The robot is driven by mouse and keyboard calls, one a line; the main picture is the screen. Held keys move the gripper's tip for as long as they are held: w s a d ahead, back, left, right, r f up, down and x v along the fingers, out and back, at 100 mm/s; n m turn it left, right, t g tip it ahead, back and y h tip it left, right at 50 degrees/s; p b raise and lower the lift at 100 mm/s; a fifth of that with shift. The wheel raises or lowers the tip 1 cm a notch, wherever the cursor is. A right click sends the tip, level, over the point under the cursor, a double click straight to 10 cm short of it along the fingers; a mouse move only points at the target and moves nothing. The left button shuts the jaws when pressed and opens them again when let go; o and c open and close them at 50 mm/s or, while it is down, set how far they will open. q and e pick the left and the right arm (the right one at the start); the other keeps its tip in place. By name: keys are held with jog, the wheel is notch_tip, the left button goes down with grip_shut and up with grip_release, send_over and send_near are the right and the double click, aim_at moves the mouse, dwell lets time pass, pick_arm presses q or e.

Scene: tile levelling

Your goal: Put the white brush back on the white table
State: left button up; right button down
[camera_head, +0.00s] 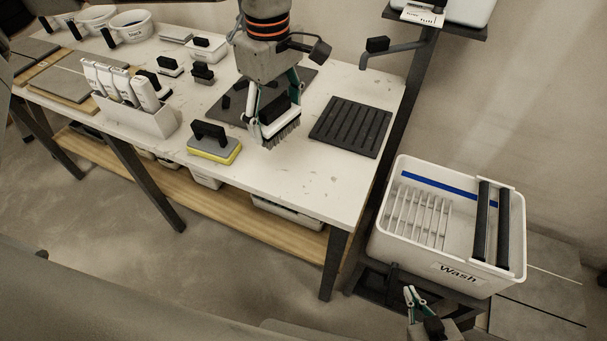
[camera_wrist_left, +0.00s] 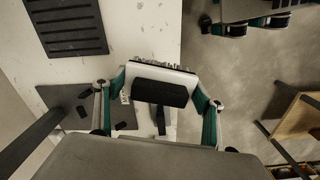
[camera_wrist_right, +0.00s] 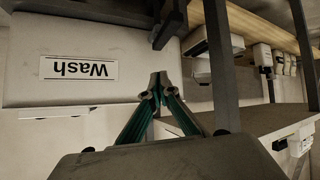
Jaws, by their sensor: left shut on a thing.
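My left gripper (camera_head: 272,122) is shut on the white brush (camera_head: 280,129), with one finger at each end of it. The brush has a white body, a black grip and dark bristles, which point down toward the front of the table. In the left wrist view the brush (camera_wrist_left: 160,85) sits between the fingers. It is over the white table (camera_head: 325,188), between the yellow-edged sponge float and the ribbed black mat; I cannot tell whether the bristles touch the surface. My right gripper (camera_head: 413,291) is low in front of the Wash tub, fingertips together and empty in the right wrist view (camera_wrist_right: 155,84).
A sponge float (camera_head: 214,146) lies left of the brush, and a ribbed black mat (camera_head: 351,127) lies right of it. A dark flat pad (camera_head: 298,78) is behind. A bottle caddy (camera_head: 140,122) stands further left. The Wash tub (camera_head: 390,241) stands right of the table. The table's front right is clear.

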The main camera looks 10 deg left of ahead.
pick_arm(q)
jog(key=d+r+n+p, duration=0.1)
jog(key=d+r+n, duration=0.4)
jog(key=d+n, duration=0.15)
jog(key=shift+n, duration=0.35)
jog(key=f, duration=1)
jog(key=a+f, duration=0.1)
jog(key=f, duration=0.4)
jog(key=shift+w+f, duration=0.3)
jog(key=shift+w, duration=0.1)
notch_tip(320, 180, down, 4)
jog(key=shift+r, duration=0.1)
jog(key=shift+f, duration=0.2)
jog(key=shift+f, duration=0.2)
jog(key=o, duration=1.3)
